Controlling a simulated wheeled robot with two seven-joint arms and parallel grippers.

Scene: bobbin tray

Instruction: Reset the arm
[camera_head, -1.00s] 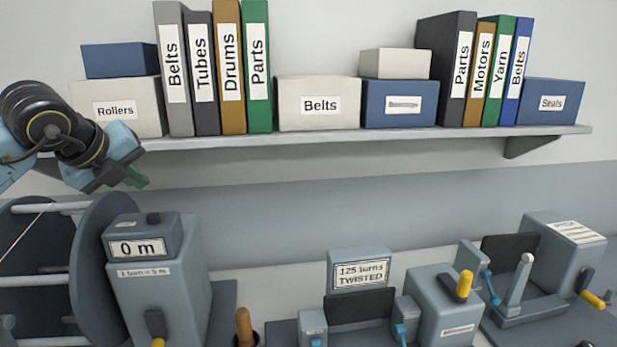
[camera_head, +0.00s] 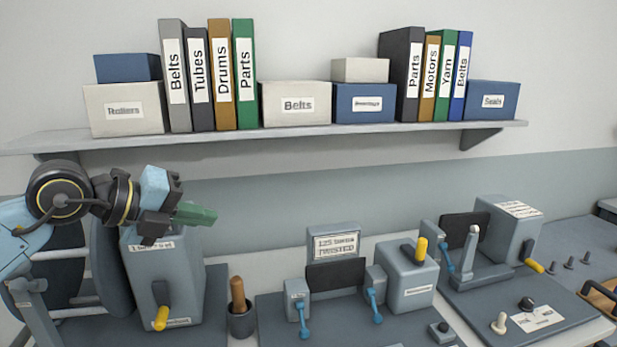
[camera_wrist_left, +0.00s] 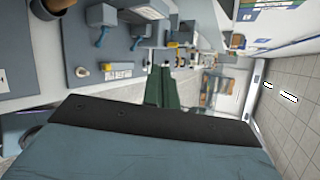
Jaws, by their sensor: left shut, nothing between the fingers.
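My left gripper (camera_head: 197,214) comes in from the left in the head view, held in the air in front of the grey counter box (camera_head: 165,285) with the yellow crank. Its green fingers point to the right and are shut with nothing between them. They also show in the left wrist view (camera_wrist_left: 162,88), closed together. The gripper covers the upper part of the counter box. My right gripper is in neither view.
A wooden-handled tool stands in a dark cup (camera_head: 241,320) right of the counter box. Machines with blue levers and a "TWISTED" sign (camera_head: 334,243) stand mid-bench. A shelf (camera_head: 300,136) with boxes and binders runs above.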

